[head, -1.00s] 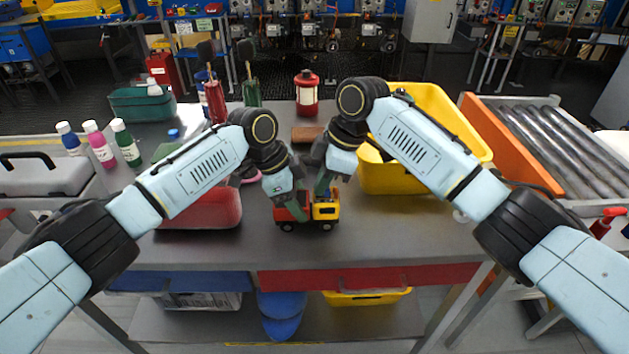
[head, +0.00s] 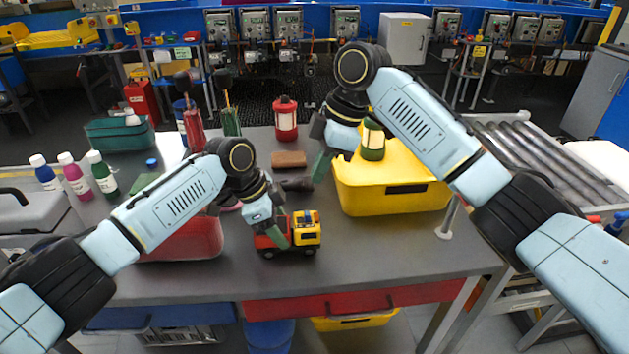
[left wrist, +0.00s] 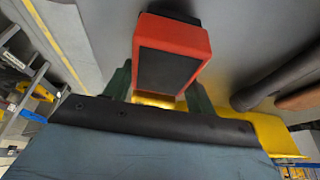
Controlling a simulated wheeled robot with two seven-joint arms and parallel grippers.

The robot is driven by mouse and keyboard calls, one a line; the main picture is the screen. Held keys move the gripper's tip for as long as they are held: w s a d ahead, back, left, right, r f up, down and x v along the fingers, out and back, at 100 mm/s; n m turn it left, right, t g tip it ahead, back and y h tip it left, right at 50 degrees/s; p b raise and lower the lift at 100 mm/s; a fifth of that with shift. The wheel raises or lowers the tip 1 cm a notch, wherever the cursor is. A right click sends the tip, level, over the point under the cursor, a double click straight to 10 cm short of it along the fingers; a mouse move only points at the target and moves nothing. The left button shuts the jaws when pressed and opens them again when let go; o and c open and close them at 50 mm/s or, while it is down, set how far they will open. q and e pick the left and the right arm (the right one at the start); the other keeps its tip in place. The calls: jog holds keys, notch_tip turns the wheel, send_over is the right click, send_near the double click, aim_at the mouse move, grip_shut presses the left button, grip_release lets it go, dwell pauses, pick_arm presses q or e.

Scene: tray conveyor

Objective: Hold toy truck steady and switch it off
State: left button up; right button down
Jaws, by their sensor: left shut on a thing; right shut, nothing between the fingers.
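The toy truck (head: 306,229) has a yellow cab and a red bed and stands upright on the grey table. In the left wrist view its red bed (left wrist: 172,52) with a dark inside lies between the two green fingers. My left gripper (head: 277,240) is shut on the truck from above. My right gripper (head: 321,168) is shut and empty, raised above the table behind the truck and beside the yellow bin. The truck's switch cannot be made out.
A yellow bin (head: 390,205) with a green-capped lantern stands right of the truck. A red tray (head: 180,246) is on the left. A brown block (head: 289,159), a dark cylinder (head: 297,184) and a red lantern (head: 286,120) lie or stand behind. The table front is clear.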

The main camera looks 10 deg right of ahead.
dwell(0.3)
pick_arm(q)
jog(key=o, duration=1.2)
jog(key=shift+c, duration=0.2)
